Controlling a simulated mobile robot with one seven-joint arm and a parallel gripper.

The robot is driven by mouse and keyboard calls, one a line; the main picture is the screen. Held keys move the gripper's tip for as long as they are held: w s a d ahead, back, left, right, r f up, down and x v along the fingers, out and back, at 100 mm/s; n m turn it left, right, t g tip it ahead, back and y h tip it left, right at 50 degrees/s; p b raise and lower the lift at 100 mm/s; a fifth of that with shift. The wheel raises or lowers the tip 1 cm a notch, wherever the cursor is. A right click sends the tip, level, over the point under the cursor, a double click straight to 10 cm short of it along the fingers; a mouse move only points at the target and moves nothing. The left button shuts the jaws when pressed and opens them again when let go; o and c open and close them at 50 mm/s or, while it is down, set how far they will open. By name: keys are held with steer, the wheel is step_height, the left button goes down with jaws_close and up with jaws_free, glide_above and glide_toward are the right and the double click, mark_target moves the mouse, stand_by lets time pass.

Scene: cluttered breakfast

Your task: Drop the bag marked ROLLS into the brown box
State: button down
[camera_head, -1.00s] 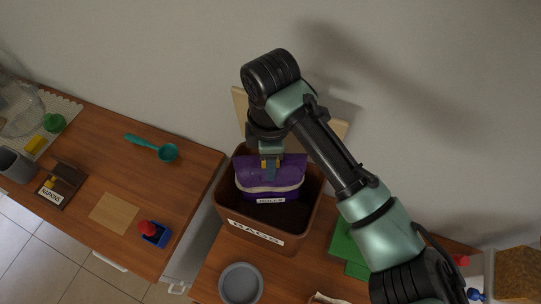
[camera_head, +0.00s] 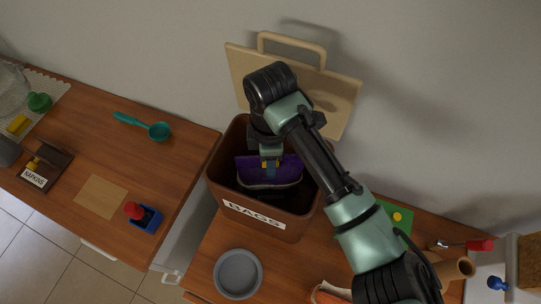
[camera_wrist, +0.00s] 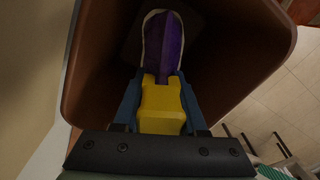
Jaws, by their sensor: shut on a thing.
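The brown box (camera_head: 297,228) stands on the right-hand table with a white label reading BAGS on its front. The purple bag (camera_head: 285,170) with a pale band is inside the box's opening, below the rim; its ROLLS label showed earlier and is hidden now. My gripper (camera_head: 270,166) reaches down into the box from above and is shut on the bag's top. In the wrist view the purple and white bag (camera_wrist: 163,40) lies just beyond the yellow fingertips, with the box wall (camera_wrist: 255,40) around it. The box floor is dark.
A beige board with a handle (camera_head: 345,92) stands behind the box against the wall. A grey bowl (camera_head: 238,274) is in front. Left table holds a teal scoop (camera_head: 158,131), a NAPKINS holder (camera_head: 50,168) and a red-topped blue item (camera_head: 146,218). A gap separates the tables.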

step_height(320, 180, down, 6)
steer(key=b, duration=0.3)
steer(key=shift+f+b, duration=0.25)
steer(key=shift+b, duration=0.1)
steer(key=shift+f+b, duration=0.35)
steer(key=shift+f, duration=0.3)
steer(key=shift+c, duration=1.9)
jaws_free()
steer(key=shift+r, duration=0.1)
step_height(320, 180, up, 13)
steer(key=shift+f+p, duration=0.1)
steer(key=shift+p, duration=0.3)
